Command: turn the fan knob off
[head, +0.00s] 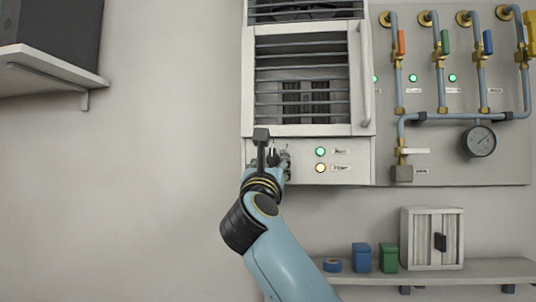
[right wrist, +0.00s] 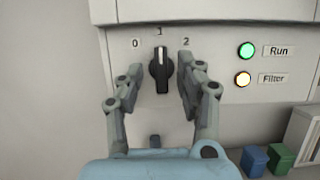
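The fan knob (right wrist: 160,72) is a black dial with a white pointer line on the white panel of the fan unit (head: 310,85). Its pointer stands straight up at the mark 1, between the marks 0 at left and 2 at right. My right gripper (right wrist: 152,76) is open, with one finger on each side of the knob and a visible gap to each. In the head view my right gripper (head: 273,160) is at the lower left of the panel and largely covers the knob. My left gripper is not in view.
Lit green Run lamp (right wrist: 246,50) and amber Filter lamp (right wrist: 242,79) sit right of the knob. Pipes with coloured valves and a gauge (head: 478,141) are farther right. A shelf (head: 440,272) below holds blue and green bins and a small cabinet (head: 432,238).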

